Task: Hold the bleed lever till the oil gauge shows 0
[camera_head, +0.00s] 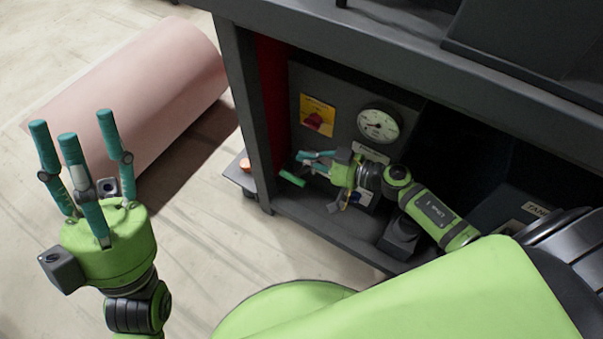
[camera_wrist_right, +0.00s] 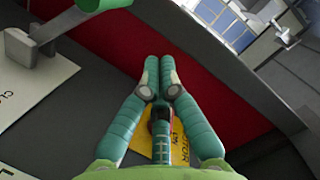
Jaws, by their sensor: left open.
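The round white oil gauge (camera_head: 379,124) is on the dark panel inside the cabinet; its needle is too small to read surely. A green lever (camera_head: 292,178), seemingly the bleed lever, sticks out left, low on the panel. It also shows in the right wrist view (camera_wrist_right: 48,38), at the upper left, outside my fingers. My right gripper (camera_head: 306,160) is in the cabinet, just above the lever's green end. Its fingertips (camera_wrist_right: 158,75) are together with nothing seen between them; contact with the lever cannot be told. My left gripper (camera_head: 85,130) is open and empty outside the cabinet.
A red knob on a yellow plate (camera_head: 317,115) sits left of the gauge. The cabinet's front post (camera_head: 245,110) and top edge (camera_head: 400,62) frame the opening tightly around my right arm. A pink cylinder (camera_head: 150,85) lies on the floor behind my left gripper.

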